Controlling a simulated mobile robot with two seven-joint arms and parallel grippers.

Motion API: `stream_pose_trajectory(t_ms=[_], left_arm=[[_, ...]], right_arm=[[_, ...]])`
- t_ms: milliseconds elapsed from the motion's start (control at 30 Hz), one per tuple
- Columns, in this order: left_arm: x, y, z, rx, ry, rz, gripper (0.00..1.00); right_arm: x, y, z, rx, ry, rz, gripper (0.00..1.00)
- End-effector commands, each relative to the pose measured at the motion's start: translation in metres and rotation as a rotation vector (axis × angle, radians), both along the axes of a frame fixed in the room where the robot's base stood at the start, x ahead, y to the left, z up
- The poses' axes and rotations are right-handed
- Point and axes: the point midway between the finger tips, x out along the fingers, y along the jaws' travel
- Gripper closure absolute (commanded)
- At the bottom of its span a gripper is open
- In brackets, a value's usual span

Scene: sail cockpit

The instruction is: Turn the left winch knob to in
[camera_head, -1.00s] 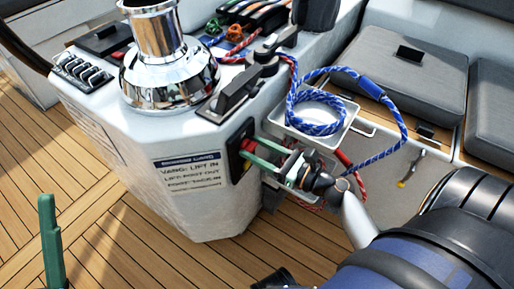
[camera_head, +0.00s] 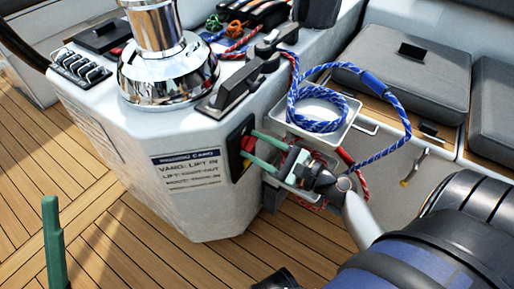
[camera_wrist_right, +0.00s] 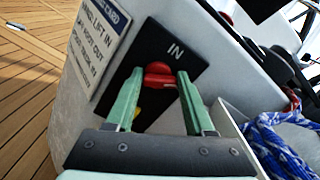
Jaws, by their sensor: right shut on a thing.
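The red knob (camera_wrist_right: 158,73) sits on a black panel (camera_wrist_right: 200,66) on the side of the white console, with the word IN beside it. It also shows in the head view (camera_head: 248,144). My right gripper (camera_wrist_right: 160,80) has its green fingers on either side of the knob, shut on it. In the head view this gripper (camera_head: 250,148) reaches the panel from the right. The fingers partly hide the knob's sides and a yellow mark (camera_wrist_right: 138,112) below it. One green finger of my left gripper (camera_head: 53,243) shows at the lower left, away from the console; its opening cannot be judged.
A chrome winch (camera_head: 167,65) stands on the console (camera_head: 205,205). A white tray (camera_head: 318,128) with a coiled blue rope (camera_head: 320,112) is close to my right gripper. A printed card (camera_head: 187,170) is left of the panel. Grey cushions (camera_head: 405,75) lie behind.

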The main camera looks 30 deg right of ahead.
Motion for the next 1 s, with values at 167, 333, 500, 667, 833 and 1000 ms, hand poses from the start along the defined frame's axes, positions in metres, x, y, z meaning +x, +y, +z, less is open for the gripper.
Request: stream_pose_trajectory(t_ms=[167, 333, 500, 667, 833, 1000], left_arm=[[0.0, -0.002, -0.012, 0.01, 0.0, 0.002, 0.03], [0.0, -0.003, -0.022, 0.017, 0.0, 0.006, 0.03], [0.001, -0.004, -0.032, 0.019, 0.004, 0.011, 0.03], [0.002, -0.005, -0.042, 0.026, 0.008, 0.017, 0.03], [0.003, -0.006, -0.051, 0.031, 0.013, 0.021, 0.03], [0.003, -0.007, -0.058, 0.037, 0.013, 0.022, 0.03]], right_arm=[[0.0, 0.0, -0.002, -0.158, -0.066, -0.003, 1.0], [-0.001, 0.001, -0.002, -0.308, -0.129, -0.002, 1.0], [-0.001, 0.002, -0.002, -0.457, -0.192, -0.002, 1.0], [-0.001, 0.002, -0.002, -0.595, -0.249, -0.002, 1.0], [-0.001, 0.003, -0.002, -0.728, -0.304, -0.003, 1.0], [-0.002, 0.003, -0.002, -0.835, -0.348, -0.003, 1.0]])
